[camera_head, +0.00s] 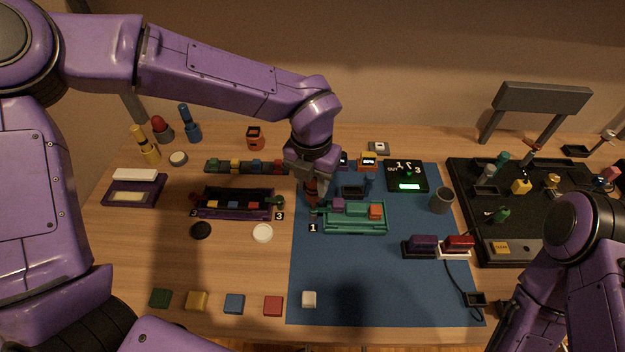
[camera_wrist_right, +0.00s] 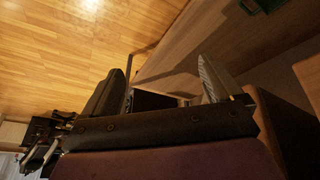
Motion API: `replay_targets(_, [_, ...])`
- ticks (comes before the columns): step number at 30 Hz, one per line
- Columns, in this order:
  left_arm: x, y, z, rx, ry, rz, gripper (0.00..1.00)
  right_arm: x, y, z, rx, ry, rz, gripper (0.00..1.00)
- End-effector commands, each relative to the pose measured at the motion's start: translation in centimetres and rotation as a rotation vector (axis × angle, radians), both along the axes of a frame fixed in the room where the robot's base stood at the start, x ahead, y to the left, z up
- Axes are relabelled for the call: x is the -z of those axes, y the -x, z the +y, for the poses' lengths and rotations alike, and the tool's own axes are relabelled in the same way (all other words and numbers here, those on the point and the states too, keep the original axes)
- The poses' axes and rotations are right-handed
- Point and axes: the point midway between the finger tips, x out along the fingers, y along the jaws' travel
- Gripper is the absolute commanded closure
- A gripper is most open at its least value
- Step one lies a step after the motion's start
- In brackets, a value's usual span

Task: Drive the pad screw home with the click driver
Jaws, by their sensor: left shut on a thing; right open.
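My left gripper (camera_head: 313,186) reaches down at the left edge of the blue mat (camera_head: 340,285). It is shut on a reddish tool (camera_head: 311,199), probably the click driver, mostly hidden by the fingers. The tool's lower end is close to the left end of a teal-green fixture (camera_head: 350,230) that carries purple and orange blocks, beside a label "1". I cannot tell whether it touches. The pad screw cannot be made out. My right gripper (camera_wrist_right: 155,90) is open and empty in the right wrist view, with wood behind it.
A purple tray (camera_head: 235,215) with coloured blocks lies left of the mat. A black display box (camera_head: 405,177), a grey cup (camera_head: 441,201) and a black board (camera_head: 468,220) of parts stand to the right. Coloured squares line the front. The mat's front middle is clear.

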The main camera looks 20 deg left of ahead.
Motion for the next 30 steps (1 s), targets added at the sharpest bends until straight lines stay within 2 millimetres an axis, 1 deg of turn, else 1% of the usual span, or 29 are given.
replay_targets(1, [-0.1,0.4,0.0,0.0,-0.002,0.014,1.0,-0.4,0.0,0.0,0.0,0.0,0.0,0.07])
replay_targets(9, [-3.0,0.2,0.0,-0.001,0.0,0.007,1.0,-2.9,0.0,0.0,0.0,0.0,0.0,0.07])
replay_targets(18, [-5.9,0.1,0.0,-0.001,0.0,0.003,1.0,-5.4,0.0,0.0,0.0,0.0,0.0,0.07])
replay_targets(30, [-5.9,0.1,0.0,-0.001,0.0,0.002,1.0,-5.3,0.0,0.0,0.0,0.0,0.0,0.07])
